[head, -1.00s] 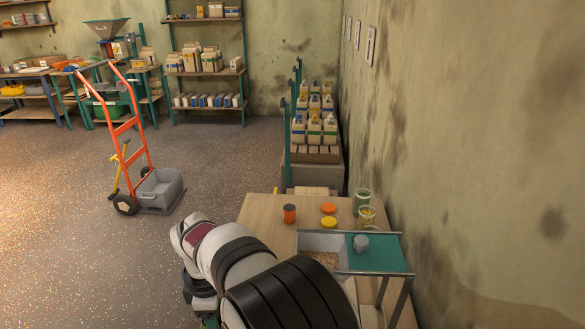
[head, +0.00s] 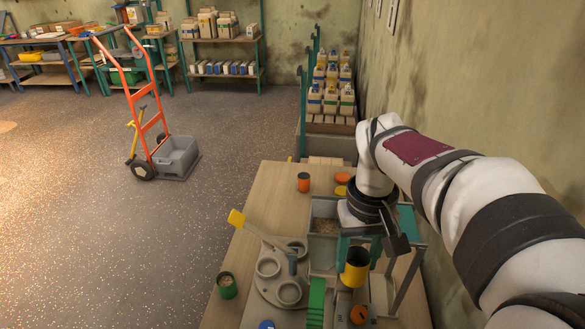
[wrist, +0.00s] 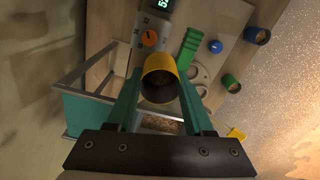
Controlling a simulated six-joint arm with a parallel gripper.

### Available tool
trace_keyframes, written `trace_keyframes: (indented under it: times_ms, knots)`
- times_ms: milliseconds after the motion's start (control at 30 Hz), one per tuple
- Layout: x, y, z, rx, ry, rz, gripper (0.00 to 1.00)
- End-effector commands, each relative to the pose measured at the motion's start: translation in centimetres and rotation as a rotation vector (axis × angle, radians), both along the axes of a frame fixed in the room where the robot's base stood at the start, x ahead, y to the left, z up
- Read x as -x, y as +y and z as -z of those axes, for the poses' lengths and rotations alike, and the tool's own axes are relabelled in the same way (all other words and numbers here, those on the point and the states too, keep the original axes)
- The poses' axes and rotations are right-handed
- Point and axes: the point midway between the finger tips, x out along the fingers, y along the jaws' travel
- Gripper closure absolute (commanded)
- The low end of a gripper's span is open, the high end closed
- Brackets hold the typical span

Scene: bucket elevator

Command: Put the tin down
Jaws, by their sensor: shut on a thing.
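A yellow tin (head: 354,268) with a dark band hangs upright in my gripper (head: 357,258), above the right part of the bench. In the wrist view the tin (wrist: 160,67) sits between the two teal fingers of my gripper (wrist: 160,85), its round mouth toward the camera. The inside is dark, and I cannot tell how full it is. The gripper is shut on the tin's sides. Below and beyond the tin is a grey unit with an orange knob (wrist: 149,38) and a lit display (wrist: 164,5). The gap under the tin is hard to judge.
A grey plate with round rings (head: 268,267) and a yellow-ended lever (head: 237,219) lie left of the tin. A green strip (head: 316,304) is close by. A green tin (head: 228,286) and an orange tin (head: 304,183) stand on the bench (head: 262,190). A wall is at right.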

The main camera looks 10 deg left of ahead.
Motion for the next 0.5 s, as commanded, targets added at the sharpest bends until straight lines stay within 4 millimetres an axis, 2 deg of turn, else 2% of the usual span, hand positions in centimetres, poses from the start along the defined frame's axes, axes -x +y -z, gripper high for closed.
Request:
trace_keyframes:
  times_ms: [33,200,300,400,500]
  knots:
    - [0.2,1.9,1.3,0.001,0.006,-0.089,1.00]
    - [1.0,9.2,6.6,0.000,0.008,-0.471,1.00]
    - [0.4,12.8,9.4,0.000,0.005,-0.707,1.00]
    - [-0.6,15.0,11.2,-0.001,0.002,-0.873,1.00]
    - [-1.0,16.5,12.2,-0.001,0.002,-0.954,1.00]
